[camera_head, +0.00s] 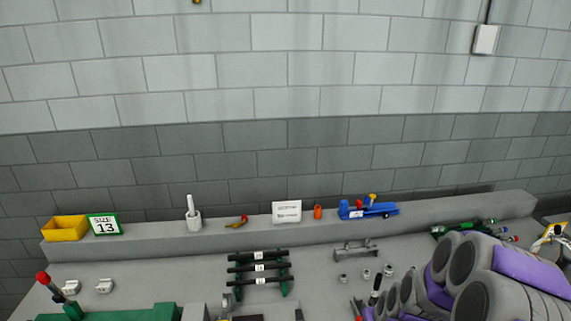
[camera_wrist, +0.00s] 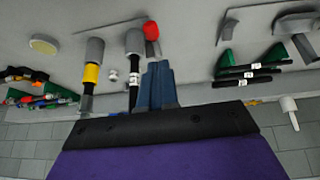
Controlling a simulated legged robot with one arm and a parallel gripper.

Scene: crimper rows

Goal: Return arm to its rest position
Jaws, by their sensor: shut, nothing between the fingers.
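My arm shows at the lower right of the head view as grey and purple links, folded over the bench. In the wrist view, my gripper (camera_wrist: 157,72) shows as blue fingers beyond a black and purple housing. The fingers are together with nothing held between them. A red knob (camera_wrist: 151,31) appears just past the fingertips; I cannot tell how far apart they are. I cannot make out the gripper clearly in the head view.
The grey bench (camera_head: 205,270) holds dark rods on green stands (camera_head: 258,268), a green machine (camera_head: 110,312) with a red-knobbed lever, and small metal fittings (camera_head: 365,274). Its back ledge carries a yellow bin (camera_head: 66,229), a size sign (camera_head: 105,225) and a blue tool (camera_head: 368,208). A block wall stands behind.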

